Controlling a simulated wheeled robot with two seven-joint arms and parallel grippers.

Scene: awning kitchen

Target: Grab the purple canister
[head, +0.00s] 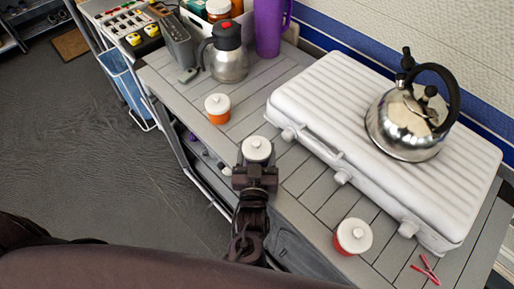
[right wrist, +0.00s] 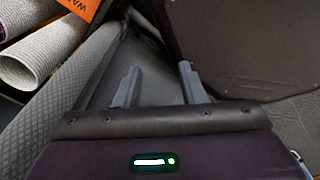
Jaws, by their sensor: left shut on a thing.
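A canister with a white lid (head: 257,148) stands at the front edge of the slatted counter in the head view. My left gripper (head: 256,168) is at its near side and shut on it. The gripper hides most of its body, so I cannot clearly tell its colour. Two similar white-lidded canisters show nearby: an orange one (head: 217,109) to the left and a red one (head: 352,237) to the right. My right gripper (right wrist: 159,68) shows in the right wrist view with its fingers apart and nothing between them.
A white ribbed case (head: 325,110) lies on the counter with a steel kettle (head: 408,125) on top. A steel jug (head: 228,62) and a tall purple pitcher (head: 269,28) stand at the back. Red tongs (head: 427,269) lie at the right. Rolled material (right wrist: 40,60) is near my right gripper.

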